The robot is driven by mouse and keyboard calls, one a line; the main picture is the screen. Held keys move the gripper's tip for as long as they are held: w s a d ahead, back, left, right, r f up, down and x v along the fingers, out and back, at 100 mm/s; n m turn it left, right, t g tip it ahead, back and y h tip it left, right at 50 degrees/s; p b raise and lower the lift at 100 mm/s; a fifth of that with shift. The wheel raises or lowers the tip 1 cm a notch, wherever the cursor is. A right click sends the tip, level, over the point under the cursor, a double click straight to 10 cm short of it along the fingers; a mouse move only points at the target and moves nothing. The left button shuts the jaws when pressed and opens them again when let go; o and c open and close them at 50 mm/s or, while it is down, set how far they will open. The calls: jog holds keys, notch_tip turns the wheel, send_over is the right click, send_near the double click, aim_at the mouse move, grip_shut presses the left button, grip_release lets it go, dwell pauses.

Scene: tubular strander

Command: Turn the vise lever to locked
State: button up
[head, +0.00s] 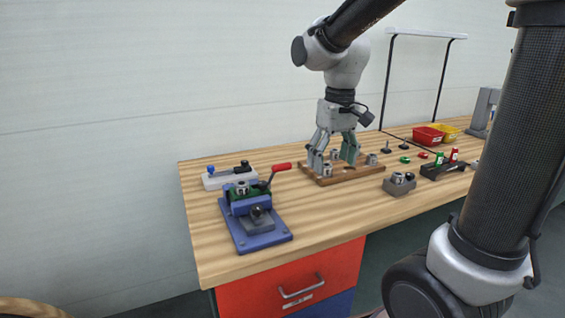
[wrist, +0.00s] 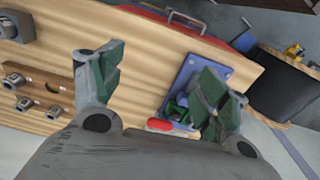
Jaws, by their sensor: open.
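The blue vise (head: 257,222) stands on the wooden bench near its left end, with a dark green part in its jaws. Its lever with a red grip (head: 281,167) points up and to the right. In the wrist view the red grip (wrist: 159,125) shows near the bottom centre, between my fingers, and the blue vise base (wrist: 192,75) is partly hidden behind the right finger. My gripper (head: 334,160) is open and empty, pointing down above the wooden fixture board, to the right of the lever and apart from it.
The wooden board (head: 340,173) with several metal pieces lies under my gripper. A grey block (head: 399,184) sits right of it. A white fixture (head: 229,177) stands behind the vise. Red (head: 428,136) and yellow (head: 445,131) bins are at the far right. Bare bench lies in front.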

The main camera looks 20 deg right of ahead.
jog(key=g, duration=0.1)
send_over(283, 164)
jog(key=s, duration=0.3)
notch_tip(283, 164, down, 2)
jog(key=shift+t, duration=0.3)
jog(key=w, duration=0.1)
jog(key=w+r, duration=0.2)
jog(key=shift+w+a+r, duration=0.1)
jog(key=shift+w+r, duration=0.15)
jog(key=shift+w, duration=0.15)
jog(key=shift+s+m, duration=0.2)
jog(key=shift+m, duration=0.1)
notch_tip(283, 164, down, 7)
jog(key=shift+f, duration=0.15)
jog(key=shift+c, duration=0.2)
jog(key=c, duration=1.4)
jog(key=shift+s+f, duration=0.1)
